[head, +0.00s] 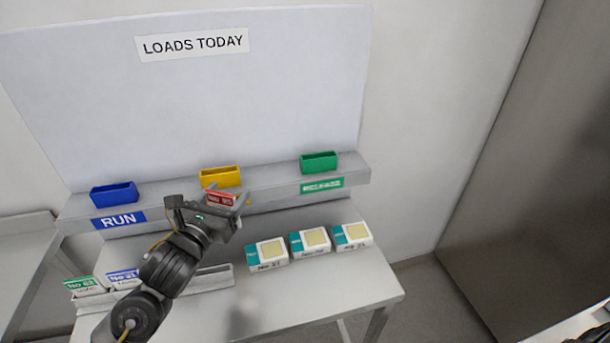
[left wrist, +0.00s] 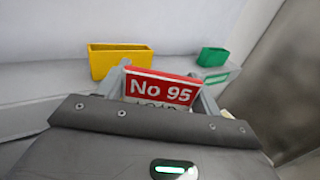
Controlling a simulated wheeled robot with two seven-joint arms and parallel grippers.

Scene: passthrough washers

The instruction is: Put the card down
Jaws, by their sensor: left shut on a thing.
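The card (left wrist: 160,88) is red and white and reads "No 95" in the left wrist view. In the head view the card (head: 220,198) shows as a small red piece between the fingers of my left gripper (head: 238,202). The left gripper is shut on the card and holds it in front of the shelf, just below the yellow bin (head: 221,177). The lower part of the card is hidden by the gripper body in the left wrist view.
A blue bin (head: 114,194) and a green bin (head: 319,162) stand on the ledge (head: 270,183). Several white boxes (head: 311,239) sit on the table (head: 300,290). A rack (head: 215,279) at the left holds a green card (head: 82,288) and a blue card (head: 123,278).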

